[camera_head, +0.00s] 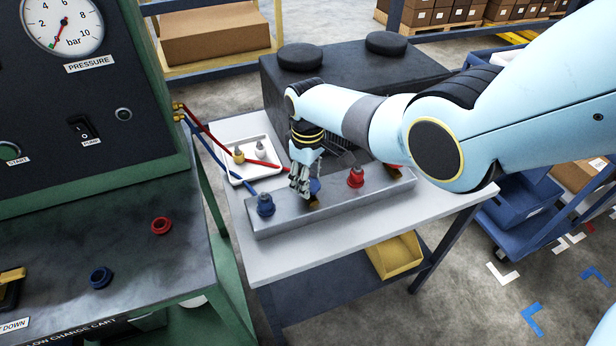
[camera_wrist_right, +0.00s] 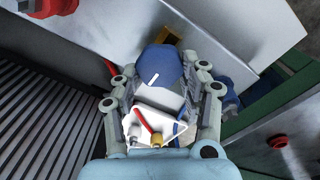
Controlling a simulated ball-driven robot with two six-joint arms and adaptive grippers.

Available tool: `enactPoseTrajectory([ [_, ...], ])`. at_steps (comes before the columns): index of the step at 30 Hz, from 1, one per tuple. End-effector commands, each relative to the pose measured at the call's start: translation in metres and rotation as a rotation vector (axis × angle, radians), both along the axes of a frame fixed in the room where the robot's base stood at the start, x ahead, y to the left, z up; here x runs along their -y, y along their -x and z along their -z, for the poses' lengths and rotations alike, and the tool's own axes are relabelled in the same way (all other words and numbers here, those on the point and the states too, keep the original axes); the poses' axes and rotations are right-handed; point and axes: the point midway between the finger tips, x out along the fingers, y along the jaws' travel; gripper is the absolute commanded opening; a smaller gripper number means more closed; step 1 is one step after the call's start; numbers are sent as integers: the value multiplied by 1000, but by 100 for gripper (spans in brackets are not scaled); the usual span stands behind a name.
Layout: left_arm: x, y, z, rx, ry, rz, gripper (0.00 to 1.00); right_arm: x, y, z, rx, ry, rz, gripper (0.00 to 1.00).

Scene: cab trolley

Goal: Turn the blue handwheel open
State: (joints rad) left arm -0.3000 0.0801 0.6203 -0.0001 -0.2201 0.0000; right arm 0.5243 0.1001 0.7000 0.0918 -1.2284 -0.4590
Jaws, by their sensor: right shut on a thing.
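The blue handwheel (camera_head: 315,186) sits on the grey metal block (camera_head: 335,203), mostly hidden behind my right gripper (camera_head: 302,188) in the head view. In the right wrist view, the round blue handwheel (camera_wrist_right: 158,62) carries a short white mark pointing toward the lower side. My right gripper (camera_wrist_right: 163,80) has its fingers on either side of the handwheel and is shut on it. The contact points are partly hidden. My left gripper is not in view.
A blue fitting (camera_head: 265,205) and a red fitting (camera_head: 355,177) stand on the block either side. A white tray (camera_head: 273,171) with small fittings lies behind. The green pressure cart (camera_head: 200,200) stands left; a dark box (camera_head: 395,70) stands behind.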

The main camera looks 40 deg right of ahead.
Motion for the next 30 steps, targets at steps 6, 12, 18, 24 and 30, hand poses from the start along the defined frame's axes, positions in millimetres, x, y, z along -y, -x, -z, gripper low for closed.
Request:
enactPoseTrajectory([
  [6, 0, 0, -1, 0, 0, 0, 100, 0, -1, -1, 2, 0, -30, 12],
  [12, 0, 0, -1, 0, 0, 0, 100, 0, -1, 0, 2, 0, -32, 12],
  [18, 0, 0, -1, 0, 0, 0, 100, 0, -1, 0, 1, 1, -32, 48],
  [24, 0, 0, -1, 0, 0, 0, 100, 0, 0, 0, 1, 1, -31, 68],
  [30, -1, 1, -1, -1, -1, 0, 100, 0, 0, 0, 1, 0, -30, 68],
])
